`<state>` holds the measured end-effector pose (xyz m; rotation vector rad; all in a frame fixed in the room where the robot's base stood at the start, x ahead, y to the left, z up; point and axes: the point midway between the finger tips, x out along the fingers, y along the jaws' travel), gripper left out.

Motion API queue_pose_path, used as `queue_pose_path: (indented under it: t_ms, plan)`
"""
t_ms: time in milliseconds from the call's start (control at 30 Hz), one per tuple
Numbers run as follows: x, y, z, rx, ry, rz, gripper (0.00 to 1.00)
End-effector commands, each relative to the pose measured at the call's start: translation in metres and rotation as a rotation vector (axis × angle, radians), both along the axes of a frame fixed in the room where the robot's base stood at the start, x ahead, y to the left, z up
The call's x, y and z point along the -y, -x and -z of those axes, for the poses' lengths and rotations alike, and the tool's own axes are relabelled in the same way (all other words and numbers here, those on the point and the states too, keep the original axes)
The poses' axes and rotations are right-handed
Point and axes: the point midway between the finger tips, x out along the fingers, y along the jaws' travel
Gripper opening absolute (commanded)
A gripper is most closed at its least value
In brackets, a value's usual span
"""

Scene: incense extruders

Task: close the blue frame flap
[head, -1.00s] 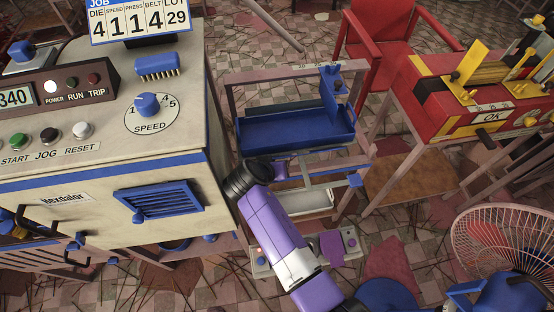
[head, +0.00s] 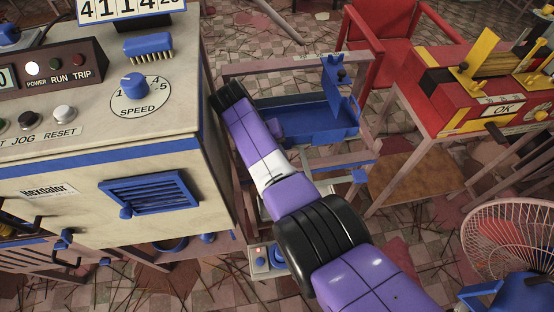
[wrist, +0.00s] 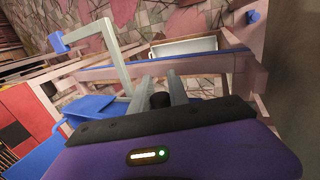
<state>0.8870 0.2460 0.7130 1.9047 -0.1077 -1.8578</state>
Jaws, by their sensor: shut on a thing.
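The blue flap (head: 336,92) stands upright at the right end of a blue tray (head: 318,128) on a metal frame in the head view. It has a small dark knob near its top. My arm crosses in front of the tray's left part and hides it. My gripper is hidden in the head view. In the wrist view my gripper (wrist: 160,88) has its two grey fingers closed about a dark round piece (wrist: 160,101); I cannot tell what this belongs to. A pale bent bar (wrist: 118,58) with a blue end stands just left of the fingers.
A cream machine (head: 90,140) with knobs stands close on the left. A red chair (head: 395,45) and a red bench (head: 480,100) are at the right. A fan (head: 510,240) stands at the lower right. The frame's rails (wrist: 215,64) lie close beyond my fingers.

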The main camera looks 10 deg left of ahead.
Motion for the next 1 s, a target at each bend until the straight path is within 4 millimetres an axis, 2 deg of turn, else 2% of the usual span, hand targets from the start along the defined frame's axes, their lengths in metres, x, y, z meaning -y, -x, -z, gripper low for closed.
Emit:
queue_pose_path:
  t_ms: [533,567,667,1000]
  plan:
    - [-0.0004,-0.0009,0.0006,-0.018,0.003,-0.001,0.0]
    - [-0.0004,-0.001,0.0006,-0.018,0.003,-0.001,0.23]
    - [-0.0003,-0.0008,0.0005,-0.017,0.003,0.0,0.41]
    - [-0.0002,-0.0009,-0.0018,-0.017,0.004,0.0,0.41]
